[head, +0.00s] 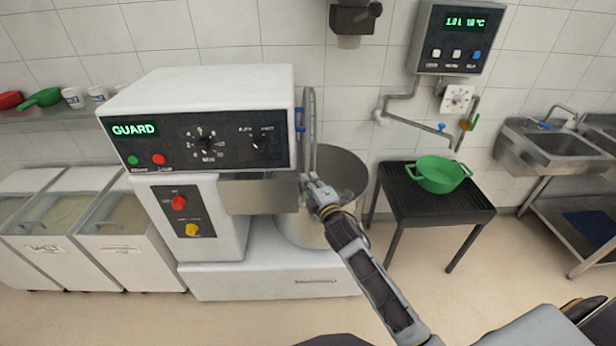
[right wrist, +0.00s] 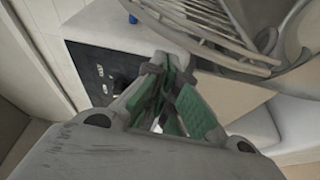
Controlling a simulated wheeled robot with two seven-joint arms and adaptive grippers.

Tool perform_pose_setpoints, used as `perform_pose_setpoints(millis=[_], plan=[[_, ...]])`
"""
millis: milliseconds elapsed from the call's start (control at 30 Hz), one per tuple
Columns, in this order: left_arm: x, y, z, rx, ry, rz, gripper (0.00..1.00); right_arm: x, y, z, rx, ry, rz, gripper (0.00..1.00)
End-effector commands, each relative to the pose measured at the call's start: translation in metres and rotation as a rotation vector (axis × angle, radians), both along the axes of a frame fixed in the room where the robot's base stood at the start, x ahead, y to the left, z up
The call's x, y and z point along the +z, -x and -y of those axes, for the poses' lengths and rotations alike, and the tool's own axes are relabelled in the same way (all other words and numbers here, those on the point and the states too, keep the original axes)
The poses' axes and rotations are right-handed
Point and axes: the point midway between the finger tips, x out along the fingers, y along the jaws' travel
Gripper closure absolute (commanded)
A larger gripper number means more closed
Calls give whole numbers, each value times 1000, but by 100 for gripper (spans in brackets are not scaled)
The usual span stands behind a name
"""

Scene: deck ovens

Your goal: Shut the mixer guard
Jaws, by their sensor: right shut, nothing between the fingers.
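The mixer (head: 200,90) is a white machine with a black control panel and a lit GUARD display. Its guard (head: 311,130) shows as grey bars standing upright, nearly edge-on, at the right side of the mixer head. Its curved wire bars (right wrist: 205,25) cross the top of the right wrist view. The steel bowl (head: 345,172) is below, with its opening exposed. My right gripper (head: 312,183) is shut and empty by the guard's lower end, in front of the bowl. In the wrist view its fingers (right wrist: 165,80) meet; I cannot tell whether they touch the guard. My left gripper is out of view.
A black stand (head: 436,208) with a green colander (head: 438,174) is right of the bowl. White bins (head: 125,240) stand left. A water meter (head: 460,38) and pipes are on the wall. A sink (head: 555,145) is far right. The floor between is clear.

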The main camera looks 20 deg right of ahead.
Motion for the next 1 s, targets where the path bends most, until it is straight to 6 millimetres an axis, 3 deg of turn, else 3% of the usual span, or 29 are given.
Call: perform_pose_setpoints(millis=[1000], plan=[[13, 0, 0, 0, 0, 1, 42, 3, -80, -5, 0, -1, 0, 100]])
